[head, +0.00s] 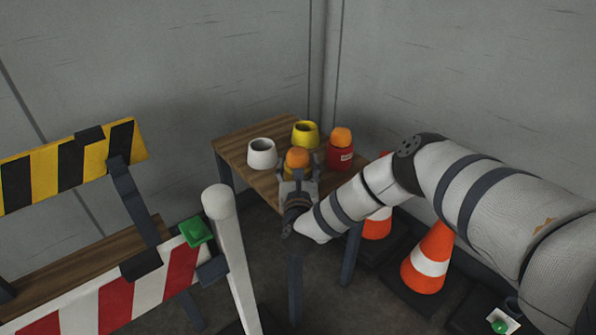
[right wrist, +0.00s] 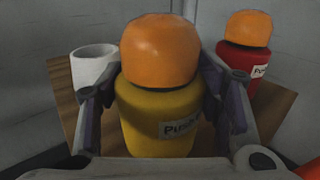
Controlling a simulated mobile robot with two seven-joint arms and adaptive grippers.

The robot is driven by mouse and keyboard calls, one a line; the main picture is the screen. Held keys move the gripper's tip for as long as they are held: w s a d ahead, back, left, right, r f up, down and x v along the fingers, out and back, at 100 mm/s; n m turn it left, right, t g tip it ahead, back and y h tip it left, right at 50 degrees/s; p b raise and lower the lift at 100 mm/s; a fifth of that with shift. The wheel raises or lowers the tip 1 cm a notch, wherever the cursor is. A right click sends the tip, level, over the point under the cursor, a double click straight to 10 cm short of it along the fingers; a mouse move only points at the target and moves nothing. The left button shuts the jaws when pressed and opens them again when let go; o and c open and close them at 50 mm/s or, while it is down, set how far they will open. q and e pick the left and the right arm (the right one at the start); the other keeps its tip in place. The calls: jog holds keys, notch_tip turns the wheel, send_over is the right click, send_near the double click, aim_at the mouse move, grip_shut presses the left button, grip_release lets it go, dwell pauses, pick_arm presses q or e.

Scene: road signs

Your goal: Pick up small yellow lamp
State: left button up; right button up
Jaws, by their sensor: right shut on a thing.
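The small yellow lamp (head: 292,171) has an orange dome top and stands near the front edge of the wooden table (head: 240,137). In the right wrist view my right gripper (right wrist: 165,100) shows both fingers against the lamp's sides. The fingers and arm hide part of the lamp in the head view. My left gripper is not in view.
A red lamp (head: 340,155) with an orange top stands to the right on the table. A white pot (head: 262,153) is at the left, a yellow pot (head: 305,133) behind. Traffic cones (head: 428,262) and a striped barrier (head: 115,300) stand around. Walls close in behind.

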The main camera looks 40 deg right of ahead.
aim_at(298, 162)
notch_tip(298, 162, up, 4)
jog(key=shift+f+p, duration=0.15)
jog(key=shift+p, duration=0.25)
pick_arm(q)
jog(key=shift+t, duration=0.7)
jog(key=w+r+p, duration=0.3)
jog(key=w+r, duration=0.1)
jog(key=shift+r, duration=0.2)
pick_arm(e)
jog(key=s+a+r, duration=0.4)
jog(key=s+r, duration=0.5)
jog(key=s, duration=0.4)
jog(key=shift+s+r, duration=0.2)
jog(key=shift+s, duration=0.05)
jog(key=shift+w+a, duration=0.1)
